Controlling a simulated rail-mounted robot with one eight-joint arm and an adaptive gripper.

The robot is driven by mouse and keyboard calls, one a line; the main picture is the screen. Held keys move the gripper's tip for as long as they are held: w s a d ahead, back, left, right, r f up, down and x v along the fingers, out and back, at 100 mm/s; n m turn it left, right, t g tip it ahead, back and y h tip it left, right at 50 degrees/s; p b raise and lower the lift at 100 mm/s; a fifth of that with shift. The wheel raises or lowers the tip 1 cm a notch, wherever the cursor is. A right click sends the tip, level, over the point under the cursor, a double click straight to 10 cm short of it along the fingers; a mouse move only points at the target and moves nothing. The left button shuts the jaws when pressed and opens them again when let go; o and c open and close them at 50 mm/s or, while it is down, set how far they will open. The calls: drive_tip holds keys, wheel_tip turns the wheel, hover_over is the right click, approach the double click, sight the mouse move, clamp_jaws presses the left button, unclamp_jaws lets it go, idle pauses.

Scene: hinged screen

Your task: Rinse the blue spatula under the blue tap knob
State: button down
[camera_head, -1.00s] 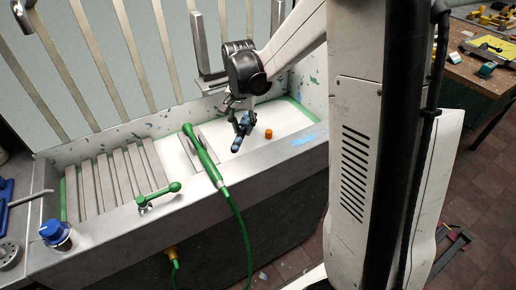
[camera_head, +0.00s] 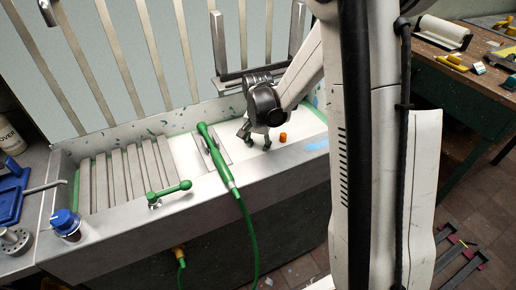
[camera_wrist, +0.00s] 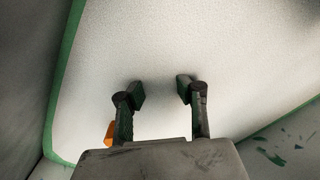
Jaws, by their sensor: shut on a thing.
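My gripper (camera_head: 255,138) is low over the white basin, left of an orange cylinder. In the wrist view my gripper (camera_wrist: 161,92) has its two dark green finger pads apart, with only white basin floor showing between them. I cannot make out the blue spatula in either current view; it may be hidden behind or under my gripper.
The orange cylinder (camera_head: 283,137) stands close to my fingers. A green lever tap (camera_head: 169,194) is on the front ledge. A slatted drainer (camera_head: 127,175) fills the left side. Metal bars (camera_head: 175,50) rise behind.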

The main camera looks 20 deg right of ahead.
sight(258, 149)
drive_tip(key=shift+f, duration=0.2)
drive_tip(key=c, duration=1.5)
unclamp_jaws()
drive_tip(key=shift+c, duration=0.2)
drive_tip(key=shift+r, duration=0.15)
wheel_tip(258, 149, up, 12)
drive_tip(key=p, duration=0.2)
drive_tip(key=s+a+r+n+t, duration=0.3)
drive_tip(key=s+a+r+n, duration=0.15)
drive_tip(key=s+r, duration=0.5)
drive_tip(key=s+a+n+t, duration=0.3)
drive_tip(key=s+n+t, duration=0.1)
drive_tip(key=s, duration=0.8)
drive_tip(key=shift+s+a+r, duration=0.15)
drive_tip(key=shift+a+r, duration=0.2)
drive_tip(key=shift+r, duration=0.05)
